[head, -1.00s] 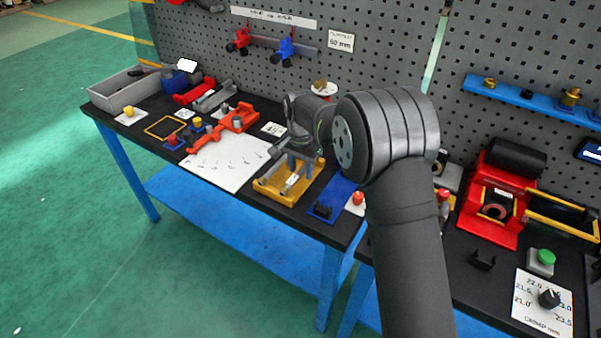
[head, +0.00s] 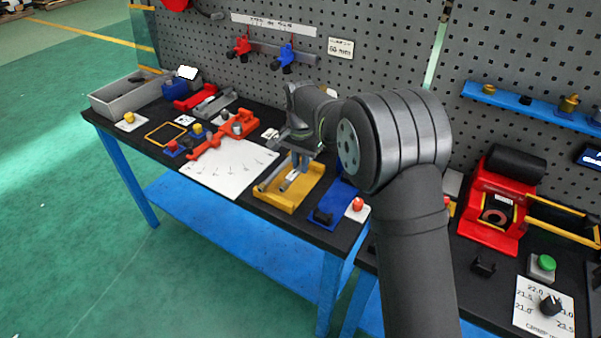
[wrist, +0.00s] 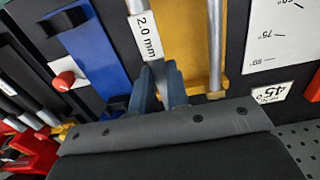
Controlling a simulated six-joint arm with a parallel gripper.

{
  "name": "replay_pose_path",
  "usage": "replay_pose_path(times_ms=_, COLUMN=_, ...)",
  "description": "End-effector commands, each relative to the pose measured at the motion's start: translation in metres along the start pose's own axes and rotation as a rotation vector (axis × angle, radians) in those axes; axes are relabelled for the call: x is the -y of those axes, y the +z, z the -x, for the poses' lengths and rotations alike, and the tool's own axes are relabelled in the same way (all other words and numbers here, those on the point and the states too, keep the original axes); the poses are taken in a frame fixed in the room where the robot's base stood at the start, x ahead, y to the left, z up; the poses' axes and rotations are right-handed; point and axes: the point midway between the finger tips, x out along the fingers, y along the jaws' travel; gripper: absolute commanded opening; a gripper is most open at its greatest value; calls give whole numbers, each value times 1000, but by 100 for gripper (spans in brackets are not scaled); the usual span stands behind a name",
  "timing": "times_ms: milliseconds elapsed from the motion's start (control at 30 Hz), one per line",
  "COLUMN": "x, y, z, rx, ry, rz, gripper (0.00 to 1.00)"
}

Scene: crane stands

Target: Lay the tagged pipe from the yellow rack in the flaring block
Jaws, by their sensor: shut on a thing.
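The tagged pipe (wrist: 136,7) is a grey tube with a white "2.0 mm" tag (wrist: 147,36). My gripper (wrist: 160,88) is shut on it with its blue fingers, just behind the tag in the wrist view. The pipe is over the yellow rack (wrist: 231,30); I cannot tell whether it still touches it. A second grey pipe (wrist: 215,45) lies along the rack beside it. In the head view my gripper (head: 300,166) is low over the yellow rack (head: 281,203), and the tag is small there. I cannot tell surely which fixture is the flaring block.
A blue plate with a black holder (head: 323,216) and a red button (head: 357,204) stand right of the rack. A white angle sheet (head: 225,172) and an orange-red fixture (head: 208,146) lie left. The red machine (head: 493,210) stands on the right-hand bench.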

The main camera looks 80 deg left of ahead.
Motion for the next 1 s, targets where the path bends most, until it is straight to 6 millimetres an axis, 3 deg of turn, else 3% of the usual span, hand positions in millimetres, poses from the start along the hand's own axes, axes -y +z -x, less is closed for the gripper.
replay_pose_path(times_ms=100, x=0, y=0, z=26, rx=-2, ry=-2, rz=0, gripper=0)
replay_pose_path(times_ms=233, x=-1, y=-1, z=46, rx=-2, ry=-2, rz=0, gripper=0)
replay_pose_path(times_ms=333, x=-13, y=-3, z=54, rx=-1, ry=-1, rz=-2, gripper=0)
replay_pose_path(times_ms=600, x=-85, y=-11, z=52, rx=1, ry=1, rz=-4, gripper=0)
replay_pose_path(times_ms=700, x=-104, y=-11, z=49, rx=0, ry=0, rz=-3, gripper=0)
replay_pose_path(times_ms=1000, x=-115, y=-10, z=47, rx=0, ry=1, rz=0, gripper=0)
